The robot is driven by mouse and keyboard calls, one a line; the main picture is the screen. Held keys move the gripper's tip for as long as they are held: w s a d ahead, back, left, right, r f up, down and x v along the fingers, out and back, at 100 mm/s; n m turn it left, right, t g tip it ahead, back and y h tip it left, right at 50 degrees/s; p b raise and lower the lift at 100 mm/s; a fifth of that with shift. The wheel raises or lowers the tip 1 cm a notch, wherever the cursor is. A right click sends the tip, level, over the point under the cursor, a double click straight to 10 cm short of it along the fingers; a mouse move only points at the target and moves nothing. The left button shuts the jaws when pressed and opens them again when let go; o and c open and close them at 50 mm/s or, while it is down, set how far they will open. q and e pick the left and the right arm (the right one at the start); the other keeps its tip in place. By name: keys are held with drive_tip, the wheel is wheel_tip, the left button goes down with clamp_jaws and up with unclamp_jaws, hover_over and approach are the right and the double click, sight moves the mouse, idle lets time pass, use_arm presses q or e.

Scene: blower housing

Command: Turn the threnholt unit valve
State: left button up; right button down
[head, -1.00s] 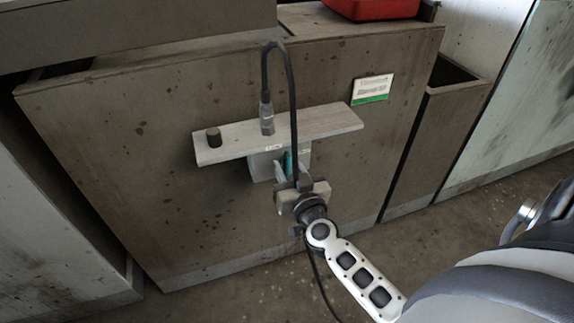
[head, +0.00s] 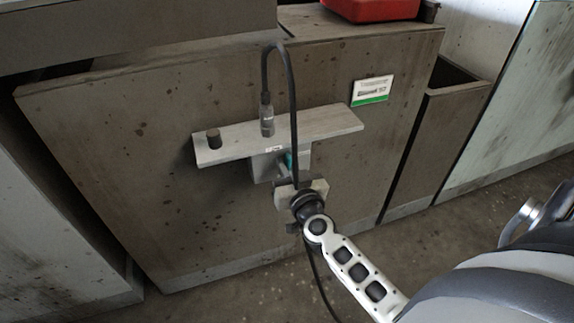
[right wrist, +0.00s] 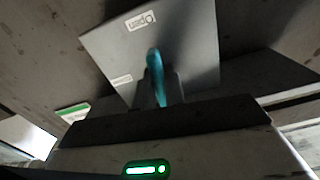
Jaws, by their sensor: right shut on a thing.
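The valve is a grey box (head: 264,167) under a pale shelf on the cabinet front, with a teal handle (head: 290,160) on it. In the right wrist view its face plate (right wrist: 195,50) carries an "Open" label (right wrist: 140,20) and a second label (right wrist: 122,81), too blurred to read. The teal handle (right wrist: 156,72) stands between my fingers there. My right gripper (head: 287,171) is shut on the handle; its body hides part of the valve in the head view. My left gripper is not in view.
The pale shelf (head: 335,121) carries a dark knob (head: 213,138) and a connector (head: 267,115). A black cable (head: 294,100) loops in front of the shelf and down past my gripper. A green-white sign (head: 371,90) is at right. A red box (head: 370,9) sits on top.

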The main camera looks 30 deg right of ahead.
drive_tip(key=m, duration=0.2)
drive_tip(key=shift+m+p, duration=0.3)
drive_tip(key=m, duration=0.2)
drive_tip(key=shift+m, duration=0.4)
drive_tip(key=m, duration=0.4)
drive_tip(key=shift+f+m, duration=0.1)
drive_tip(key=shift+m, duration=0.2)
drive_tip(key=m, duration=0.3)
drive_tip(key=shift+d, duration=0.1)
drive_tip(key=shift+m, duration=1.8)
drive_tip(key=shift+f, duration=0.1)
drive_tip(key=c, duration=1.5)
unclamp_jaws()
drive_tip(key=shift+o, duration=0.2)
drive_tip(key=shift+s, duration=0.15)
